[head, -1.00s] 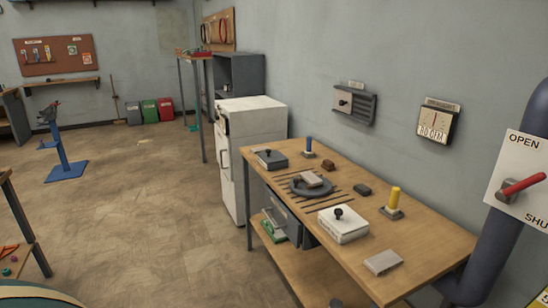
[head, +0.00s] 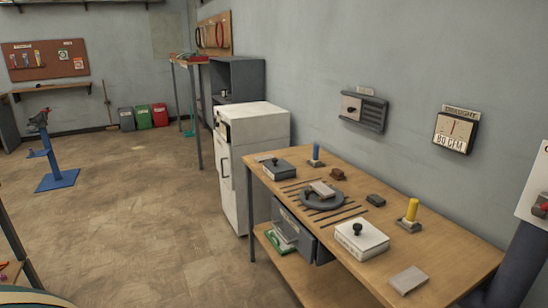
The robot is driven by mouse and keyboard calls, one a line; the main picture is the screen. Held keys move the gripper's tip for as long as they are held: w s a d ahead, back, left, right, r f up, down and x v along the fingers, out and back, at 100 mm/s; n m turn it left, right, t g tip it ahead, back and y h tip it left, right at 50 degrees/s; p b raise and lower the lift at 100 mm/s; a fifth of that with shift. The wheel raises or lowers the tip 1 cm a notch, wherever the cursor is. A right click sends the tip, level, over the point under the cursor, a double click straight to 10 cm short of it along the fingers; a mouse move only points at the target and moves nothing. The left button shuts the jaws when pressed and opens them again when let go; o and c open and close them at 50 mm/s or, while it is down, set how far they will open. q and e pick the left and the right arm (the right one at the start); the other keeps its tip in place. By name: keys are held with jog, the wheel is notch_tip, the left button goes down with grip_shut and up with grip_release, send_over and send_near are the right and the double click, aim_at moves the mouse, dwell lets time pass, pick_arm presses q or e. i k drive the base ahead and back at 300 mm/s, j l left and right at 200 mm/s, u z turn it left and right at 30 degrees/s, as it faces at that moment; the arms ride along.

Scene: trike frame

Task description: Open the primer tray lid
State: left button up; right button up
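On the wooden bench (head: 440,253) stand two lidded trays, each with a black knob on top. The white tray (head: 361,241) is at the front middle of the bench, and its lid looks shut. The dark grey tray (head: 280,170) is at the far left end, also with its lid down. The lettering on them is too small to read, so I cannot tell which is the primer tray. Neither of my grippers is in view.
Near the white tray are a round grey plate (head: 322,200), a yellow-handled tool (head: 411,213) and a flat grey block (head: 408,280). A white cabinet (head: 255,130) stands beyond the bench. Open floor (head: 140,215) lies to the left.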

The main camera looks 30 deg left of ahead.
aim_at(276, 166)
jog(key=i+j+z, duration=0.1)
jog(key=j, duration=0.95)
jog(key=j+z, duration=0.1)
jog(key=j, duration=1)
jog(key=i, duration=0.05)
